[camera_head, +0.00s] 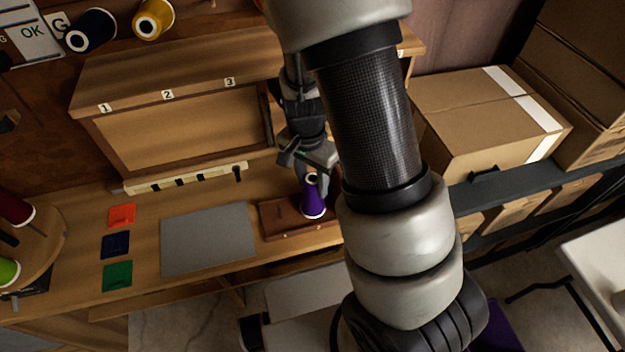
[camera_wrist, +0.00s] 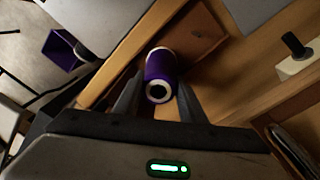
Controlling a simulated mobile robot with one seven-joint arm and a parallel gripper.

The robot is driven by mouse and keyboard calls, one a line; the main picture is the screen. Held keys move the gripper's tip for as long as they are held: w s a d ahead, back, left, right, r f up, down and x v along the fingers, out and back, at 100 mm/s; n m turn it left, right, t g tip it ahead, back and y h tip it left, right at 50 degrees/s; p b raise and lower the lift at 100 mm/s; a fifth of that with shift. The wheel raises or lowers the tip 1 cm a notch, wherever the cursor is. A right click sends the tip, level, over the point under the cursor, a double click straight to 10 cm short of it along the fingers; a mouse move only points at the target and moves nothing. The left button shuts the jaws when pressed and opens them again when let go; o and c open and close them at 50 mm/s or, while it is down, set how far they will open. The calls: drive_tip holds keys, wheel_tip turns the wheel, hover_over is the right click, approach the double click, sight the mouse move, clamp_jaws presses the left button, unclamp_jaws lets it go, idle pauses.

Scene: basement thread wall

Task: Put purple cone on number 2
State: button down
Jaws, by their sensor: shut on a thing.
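The purple cone (camera_head: 313,200) is a spool of purple thread, upright over a brown leather-like case at the desk's front right. My gripper (camera_head: 312,172) is over the cone from above and shut on it. In the wrist view the cone (camera_wrist: 160,76) sits between the two fingers (camera_wrist: 155,100) of my gripper. I cannot tell whether its base touches the case. The number 2 label (camera_head: 168,95) is on the top ledge of the wooden cabinet, between the labels 1 (camera_head: 106,108) and 3 (camera_head: 230,82).
The brown case (camera_head: 276,218) lies beside a grey mat (camera_head: 208,240). Orange (camera_head: 122,214), blue (camera_head: 115,245) and green (camera_head: 117,276) squares lie at left. Blue (camera_head: 91,31) and yellow (camera_head: 153,19) spools are on the wall above the cabinet. Cardboard boxes (camera_head: 480,110) stand at right.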

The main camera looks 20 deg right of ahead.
drive_tip(key=shift+f, duration=0.25)
drive_tip(key=shift+f+b, duration=0.15)
drive_tip(key=shift+b, duration=0.15)
drive_tip(key=c, duration=1)
unclamp_jaws()
drive_tip(key=shift+c, duration=0.2)
wheel_tip(320, 180, up, 18)
drive_tip(key=a+p, duration=0.1)
drive_tip(key=p, duration=0.2)
drive_tip(key=shift+f, duration=0.15)
drive_tip(key=s+r+n+t+p, duration=0.1)
drive_tip(key=s+r+n+t, duration=0.2)
drive_tip(key=s+r+n, duration=0.2)
drive_tip(key=s+d+r+n+t+p, duration=0.1)
drive_tip(key=s+r+n, duration=0.4)
drive_tip(key=r, duration=0.6)
drive_tip(key=shift+s+r+n+t+y, duration=0.3)
drive_tip(key=shift+s+r+t, duration=0.05)
drive_tip(key=shift+s+t, duration=0.6)
